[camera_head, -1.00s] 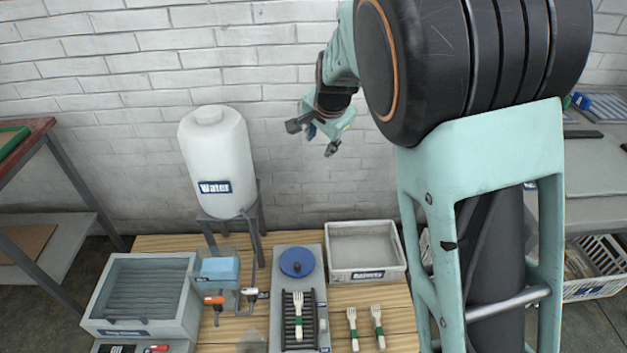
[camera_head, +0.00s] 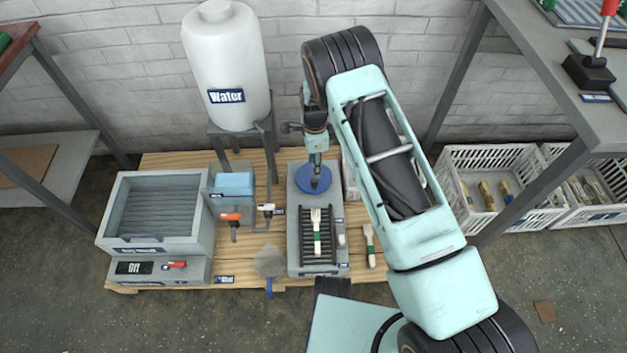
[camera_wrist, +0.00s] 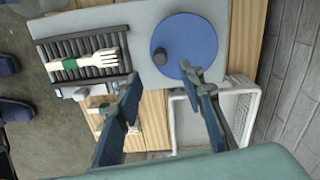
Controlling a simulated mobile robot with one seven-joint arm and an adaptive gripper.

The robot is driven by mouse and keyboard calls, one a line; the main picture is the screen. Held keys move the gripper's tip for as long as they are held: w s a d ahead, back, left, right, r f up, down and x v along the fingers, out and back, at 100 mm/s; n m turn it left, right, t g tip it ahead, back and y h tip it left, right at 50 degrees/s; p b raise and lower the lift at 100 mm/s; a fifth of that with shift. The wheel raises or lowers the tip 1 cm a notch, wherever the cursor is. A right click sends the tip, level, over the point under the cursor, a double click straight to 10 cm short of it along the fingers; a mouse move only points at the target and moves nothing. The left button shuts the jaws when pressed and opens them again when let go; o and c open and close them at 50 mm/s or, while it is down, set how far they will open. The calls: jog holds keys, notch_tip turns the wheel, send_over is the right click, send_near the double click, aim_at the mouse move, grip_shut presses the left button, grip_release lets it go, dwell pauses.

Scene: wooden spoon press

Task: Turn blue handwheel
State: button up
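The blue handwheel (camera_head: 300,182) is a flat round disc at the back end of the grey press (camera_head: 340,262), partly hidden by my gripper in the head view. In the wrist view the handwheel (camera_wrist: 195,42) shows nearly whole, with a dark knob (camera_wrist: 159,57) near its rim. My gripper (camera_head: 317,183) points down over the wheel. In the wrist view my gripper (camera_wrist: 160,78) has its two fingers wide apart with nothing between them. One fingertip overlaps the wheel's edge in that picture; I cannot tell whether it touches.
A wooden fork with a green band (camera_head: 317,228) lies on the press's black slatted rack, beside the wheel. A light tray (camera_wrist: 243,105) stands close to the press. A white water tank (camera_head: 225,70) and a grey box machine (camera_head: 150,205) stand to the left.

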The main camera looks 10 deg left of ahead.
aim_at(314, 180)
notch_tip(314, 180, down, 10)
jog(key=b, duration=0.3)
grip_shut()
